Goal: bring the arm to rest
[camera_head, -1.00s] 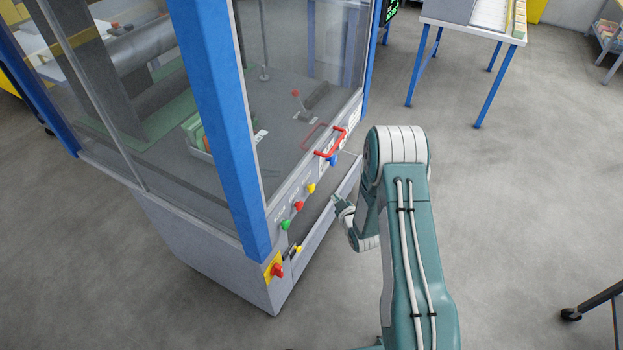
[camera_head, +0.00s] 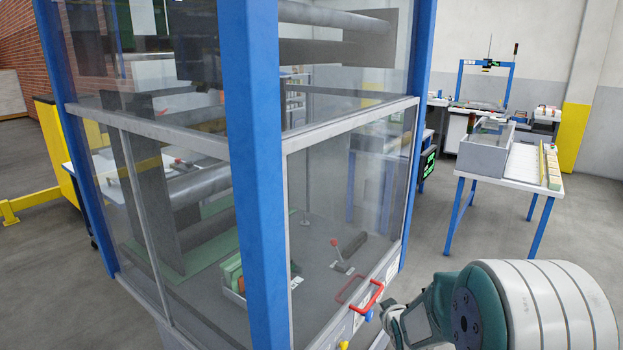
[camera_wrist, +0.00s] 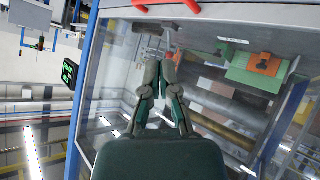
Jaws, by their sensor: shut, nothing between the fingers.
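My arm, green-grey with a wide white ringed joint, shows at the lower right of the head view. My gripper (camera_head: 388,311) is at its left end, close to the machine's front, just right of a red handle (camera_head: 371,298) on the glass door. In the wrist view my gripper (camera_wrist: 159,66) has its fingers together with nothing held. The red handle (camera_wrist: 170,5) crosses the top of that view, beyond the fingertips. I cannot tell from these frames whether the fingers touch the door.
The glass-sided machine with blue posts (camera_head: 255,170) fills the left and middle. A table with blue legs (camera_head: 546,196) stands at the back right, carrying a grey box (camera_head: 482,155). Floor (camera_head: 590,215) is clear at the right.

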